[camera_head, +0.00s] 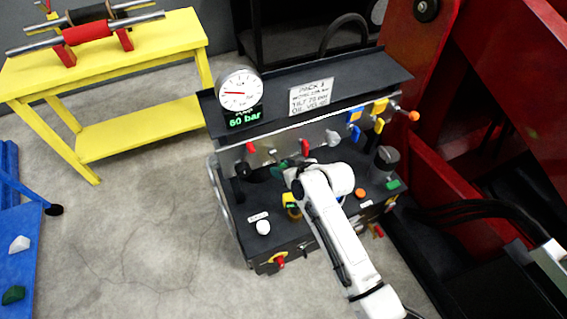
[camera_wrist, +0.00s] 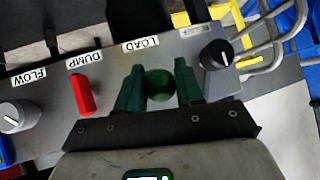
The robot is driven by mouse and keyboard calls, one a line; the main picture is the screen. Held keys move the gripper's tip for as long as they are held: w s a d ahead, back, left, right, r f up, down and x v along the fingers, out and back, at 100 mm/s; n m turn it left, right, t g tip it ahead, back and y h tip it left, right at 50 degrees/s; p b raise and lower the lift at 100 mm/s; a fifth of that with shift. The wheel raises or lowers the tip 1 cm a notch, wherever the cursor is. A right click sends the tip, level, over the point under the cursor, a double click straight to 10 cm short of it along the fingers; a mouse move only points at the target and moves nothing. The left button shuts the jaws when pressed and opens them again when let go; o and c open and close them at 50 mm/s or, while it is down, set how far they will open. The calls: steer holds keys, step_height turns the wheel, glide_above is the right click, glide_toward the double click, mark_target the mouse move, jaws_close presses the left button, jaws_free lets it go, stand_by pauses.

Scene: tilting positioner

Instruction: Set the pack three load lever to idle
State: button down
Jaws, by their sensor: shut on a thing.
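The hydraulic pack is a dark cabinet (camera_head: 265,235) with a grey control panel. In the wrist view, the load lever's round green knob (camera_wrist: 160,84) sits below the LOAD label (camera_wrist: 141,43). My gripper (camera_wrist: 158,88) has its green fingers on either side of this knob and is shut on it. In the head view, my gripper (camera_head: 284,168) is at the panel, left of a red lever (camera_head: 305,147). There my white wrist and the fingers hide most of the load lever. Its position marks cannot be made out.
In the wrist view, the red dump lever (camera_wrist: 82,95) and grey flow knob (camera_wrist: 13,117) are left of the gripper; a black rotary knob (camera_wrist: 215,54) is close on the right. A gauge (camera_head: 239,90) above a 60 bar display (camera_head: 243,116) stands at the pack's back left.

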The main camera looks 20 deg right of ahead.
steer(key=shift+r+g+p, duration=0.4)
steer(key=shift+r+p, duration=0.05)
steer(key=shift+p, duration=0.05)
steer(key=shift+w+r+p, duration=0.3)
steer(key=shift+r+p, duration=0.1)
steer(key=shift+p, duration=0.05)
steer(key=shift+w+r, duration=0.1)
steer(key=shift+r, duration=0.05)
steer(key=c, duration=1.1)
jaws_free()
steer(key=o, duration=0.3)
steer(key=shift+s, duration=0.2)
steer(key=shift+s+d, duration=0.1)
steer(key=shift+s, duration=0.05)
steer(key=v, duration=1)
steer(key=shift+r, duration=0.1)
